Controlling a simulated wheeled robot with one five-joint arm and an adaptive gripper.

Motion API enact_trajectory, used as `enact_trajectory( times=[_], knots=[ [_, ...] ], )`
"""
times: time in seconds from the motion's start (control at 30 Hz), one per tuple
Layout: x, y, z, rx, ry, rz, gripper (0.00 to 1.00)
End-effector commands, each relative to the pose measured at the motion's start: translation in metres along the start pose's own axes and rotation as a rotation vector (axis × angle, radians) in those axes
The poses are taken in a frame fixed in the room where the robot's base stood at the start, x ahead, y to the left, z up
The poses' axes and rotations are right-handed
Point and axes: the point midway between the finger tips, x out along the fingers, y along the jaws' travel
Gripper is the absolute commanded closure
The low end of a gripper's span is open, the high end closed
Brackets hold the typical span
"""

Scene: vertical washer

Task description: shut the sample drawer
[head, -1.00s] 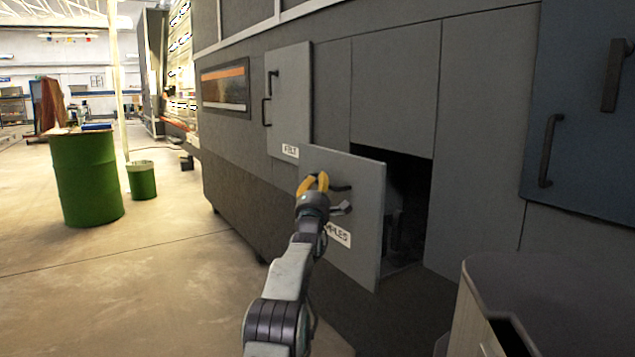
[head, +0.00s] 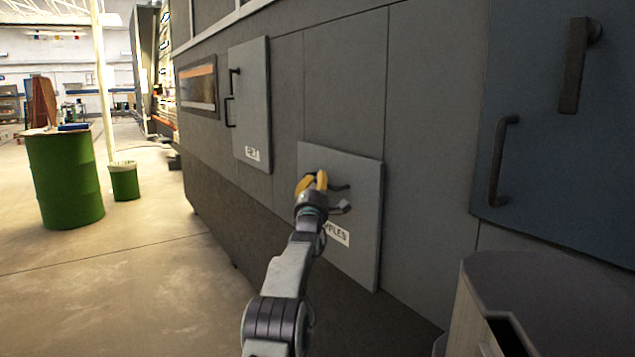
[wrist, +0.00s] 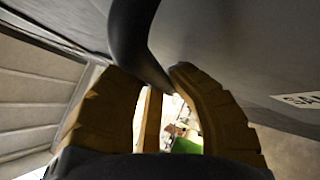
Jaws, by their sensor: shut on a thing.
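The sample drawer (head: 358,205) is a grey front panel with a white label, partly hidden by my gripper, that ends in "PLES". It sits close against the grey machine, and the dark opening behind it no longer shows. My gripper (head: 312,181) has yellow fingers and is shut on the drawer's dark handle (head: 340,187). In the wrist view the dark handle (wrist: 130,40) passes between the yellow fingers (wrist: 165,95), and part of the label (wrist: 300,99) shows at right. I cannot tell whether a thin gap remains behind the panel.
A grey door labelled "FELT" (head: 250,105) is left of the drawer. A blue panel with dark handles (head: 560,130) is at right. A dark bin-like body (head: 545,290) stands at lower right. A green drum (head: 65,180) and small green bin (head: 124,182) stand left; floor between is clear.

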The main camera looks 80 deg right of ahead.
Motion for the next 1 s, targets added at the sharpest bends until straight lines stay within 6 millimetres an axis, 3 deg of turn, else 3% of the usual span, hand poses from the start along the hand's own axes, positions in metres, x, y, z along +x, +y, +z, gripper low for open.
enact_trajectory(
  times=[0.07, 0.1, 0.4, 1.0],
  knots=[
    [0.001, 0.005, 0.005, -0.002, -0.008, 0.01, 1.0],
    [0.001, 0.005, 0.005, -0.002, -0.009, 0.011, 0.8],
    [0.001, 0.002, 0.003, -0.001, -0.004, 0.004, 0.53],
    [-0.01, 0.001, 0.002, -0.001, -0.002, 0.0, 0.53]
  ],
)
